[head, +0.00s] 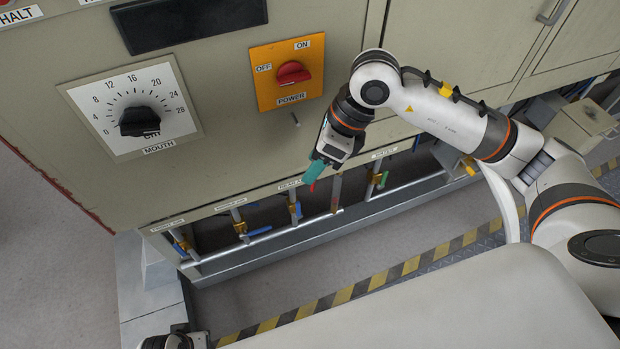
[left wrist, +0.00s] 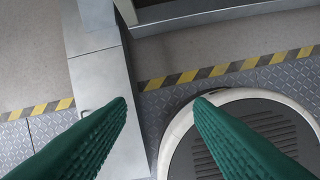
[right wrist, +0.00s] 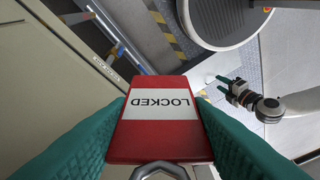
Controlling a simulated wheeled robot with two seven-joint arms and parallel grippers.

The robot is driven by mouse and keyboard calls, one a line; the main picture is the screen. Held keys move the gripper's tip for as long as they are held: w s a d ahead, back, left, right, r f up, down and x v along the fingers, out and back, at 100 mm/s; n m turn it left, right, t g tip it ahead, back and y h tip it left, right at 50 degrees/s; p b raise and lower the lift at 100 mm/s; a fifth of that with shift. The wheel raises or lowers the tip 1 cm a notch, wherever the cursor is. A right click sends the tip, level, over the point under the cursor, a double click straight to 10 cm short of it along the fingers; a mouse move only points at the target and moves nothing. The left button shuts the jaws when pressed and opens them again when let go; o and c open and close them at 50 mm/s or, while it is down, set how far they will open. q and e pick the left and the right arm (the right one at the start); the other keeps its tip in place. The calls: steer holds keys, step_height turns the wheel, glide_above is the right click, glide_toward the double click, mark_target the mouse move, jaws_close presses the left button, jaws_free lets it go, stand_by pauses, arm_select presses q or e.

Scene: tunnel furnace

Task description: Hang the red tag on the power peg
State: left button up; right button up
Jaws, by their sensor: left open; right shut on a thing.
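The red tag (right wrist: 160,142) has a white band that reads LOCKED, upside down in the right wrist view. A metal loop (right wrist: 158,167) shows at its near edge, partly cut off. My right gripper (head: 314,174) is shut on the tag, one teal finger on each side; in the head view its fingers mostly hide the tag. The power peg (head: 296,120) is a short metal pin below the orange power plate (head: 287,73). It is bare, and my right gripper is below it and to its right. My left gripper (left wrist: 160,98) is open and empty, low above the floor.
The beige furnace panel carries a mouth dial (head: 140,121) left of the power plate. Below it run pipes with several coloured valve handles (head: 295,209) and a rail. A yellow-black striped edge (head: 380,278) crosses the floor. The panel around the peg is clear.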

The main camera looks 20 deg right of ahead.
mark_target(292, 133)
steer(key=w+f+m+t+b, duration=0.1)
steer(key=w+m+b, duration=0.2)
steer(key=w+f+m+t+h+b, duration=0.1)
steer(key=w+m+b, duration=0.1)
steer(key=w+m, duration=0.2)
steer(key=w+a+f+m+t+h+b, duration=0.1)
steer(key=w+m+b, duration=0.2)
steer(key=w+m, duration=0.1)
steer(key=shift+f+b, duration=0.1)
steer(key=shift+b, duration=0.2)
arm_select(q)
steer(key=v, duration=0.6)
steer(key=shift+r+t, duration=0.3)
steer(key=shift+t, duration=0.1)
arm_select(e)
steer(key=shift+w+f, duration=0.15)
arm_select(q)
steer(key=shift+w+a, duration=0.1)
steer(key=shift+a, duration=0.05)
stand_by(0.5)
arm_select(e)
steer(key=o, duration=1)
steer(key=shift+o, duration=0.2)
